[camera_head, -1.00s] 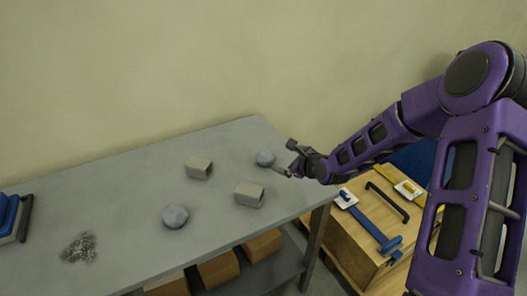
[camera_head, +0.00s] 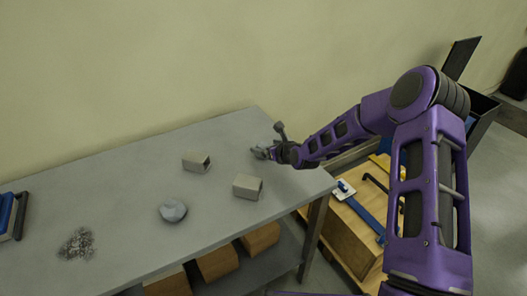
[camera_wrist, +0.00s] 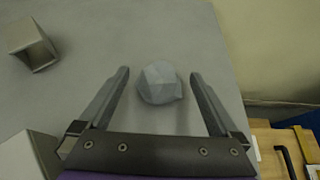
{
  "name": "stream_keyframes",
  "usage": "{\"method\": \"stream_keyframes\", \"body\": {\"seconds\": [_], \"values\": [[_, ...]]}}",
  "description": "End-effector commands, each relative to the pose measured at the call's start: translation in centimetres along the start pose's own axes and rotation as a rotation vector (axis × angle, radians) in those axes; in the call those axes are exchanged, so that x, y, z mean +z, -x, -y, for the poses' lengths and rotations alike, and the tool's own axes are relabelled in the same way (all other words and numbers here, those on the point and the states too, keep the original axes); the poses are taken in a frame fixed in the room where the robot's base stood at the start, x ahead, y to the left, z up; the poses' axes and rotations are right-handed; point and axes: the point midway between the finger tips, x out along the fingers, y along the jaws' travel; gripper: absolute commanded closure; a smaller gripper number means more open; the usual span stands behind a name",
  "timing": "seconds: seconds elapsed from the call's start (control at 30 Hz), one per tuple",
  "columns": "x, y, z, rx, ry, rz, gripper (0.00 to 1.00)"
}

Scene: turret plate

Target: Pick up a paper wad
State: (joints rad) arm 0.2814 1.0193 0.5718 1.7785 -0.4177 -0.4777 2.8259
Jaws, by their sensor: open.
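A grey-blue, faceted paper wad (camera_wrist: 159,83) lies on the grey table between the two fingers of my gripper (camera_wrist: 159,75) in the wrist view. The fingers are open and stand apart from it on both sides. In the head view my gripper (camera_head: 265,152) is at the table's far right end and mostly hides this wad.
Two grey hollow blocks (camera_head: 196,162) (camera_head: 247,187) stand on the table (camera_head: 130,180) left of my gripper. A pile of grey shavings (camera_head: 77,244) lies at the left. A wooden crate (camera_head: 345,237) with tools stands right of the table.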

Motion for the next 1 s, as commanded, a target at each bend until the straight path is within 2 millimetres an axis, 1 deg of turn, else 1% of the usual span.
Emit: {"method": "stream_keyframes", "body": {"seconds": [0.17,0.5,0.6,0.83,0.87,1.0], "values": [[0.0,-1.0,-0.1,0.001,0.001,-0.001,0.02],[0.2,-5.2,-0.1,0.001,0.002,0.0,0.02],[0.2,-5.8,-0.1,0.001,0.002,-0.001,0.02],[0.2,-5.9,-0.1,0.001,0.001,-0.001,0.02],[0.2,-5.9,-0.1,0.001,0.001,-0.001,0.05],[0.2,-5.8,-0.1,0.0,0.001,-0.001,0.31]]}}
